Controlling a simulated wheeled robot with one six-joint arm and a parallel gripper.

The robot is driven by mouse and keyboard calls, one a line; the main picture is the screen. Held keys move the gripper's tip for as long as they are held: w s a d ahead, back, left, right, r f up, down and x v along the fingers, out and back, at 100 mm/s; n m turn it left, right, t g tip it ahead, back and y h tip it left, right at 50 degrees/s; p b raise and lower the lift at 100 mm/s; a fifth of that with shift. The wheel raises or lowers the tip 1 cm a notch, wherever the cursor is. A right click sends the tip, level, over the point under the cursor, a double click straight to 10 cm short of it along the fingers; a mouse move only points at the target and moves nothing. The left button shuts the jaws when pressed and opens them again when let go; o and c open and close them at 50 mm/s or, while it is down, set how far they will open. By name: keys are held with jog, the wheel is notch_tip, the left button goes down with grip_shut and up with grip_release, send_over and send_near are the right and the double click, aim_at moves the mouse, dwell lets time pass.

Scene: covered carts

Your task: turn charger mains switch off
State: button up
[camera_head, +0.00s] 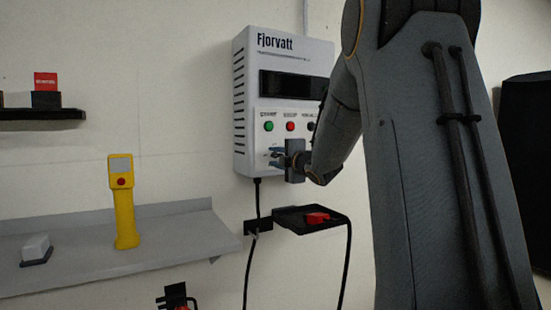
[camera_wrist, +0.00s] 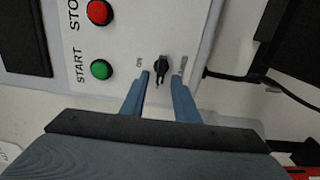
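The charger (camera_head: 292,50) is a pale wall box marked "Fjorvatt", with a dark display, a green button (camera_head: 268,126) and a red button (camera_head: 290,126). In the wrist view, a small black rotary switch (camera_wrist: 161,68) sits on its panel, with "ON" printed to its left and an unreadable label to its right. My gripper (camera_wrist: 161,80) is open, its two blue fingers on either side of the switch, with gaps visible.
A small black tray (camera_head: 290,223) with a red item (camera_head: 317,217) is below the charger, beside hanging cables (camera_head: 249,270). A grey shelf (camera_head: 180,240) at left holds a yellow handheld device (camera_head: 122,200) and a small white-topped block (camera_head: 36,248). A black screen-like object (camera_head: 525,140) is at right.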

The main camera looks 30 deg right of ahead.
jog(key=s, duration=0.7)
jog(key=shift+s+d, duration=0.15)
jog(key=shift+s, duration=0.15)
jog(key=s+a+f+m+g+h, duration=0.1)
jog(key=s+a+f+m+g, duration=0.55)
jog(key=s+a+f, duration=0.4)
jog(key=s+a+f+m+g+h, duration=0.1)
jog(key=s+a+f+m+g, duration=0.55)
jog(key=f, duration=0.75)
jog(key=s+a+f+m+g+y, duration=0.1)
jog(key=s+a+f+m+g, duration=0.2)
jog(key=s, duration=0.6)
jog(key=s+a+f+m+g+y, duration=0.1)
jog(key=s+a+f, duration=0.1)
jog(key=s+a, duration=0.55)
jog(key=s+d+r+m+g+p, duration=0.1)
jog(key=s+d+r+p, duration=0.3)
jog(key=p, duration=0.8)
jog(key=shift+d+r+m+h, duration=0.3)
jog(key=shift+d+r, duration=0.25)
jog(key=shift+r, duration=0.35)
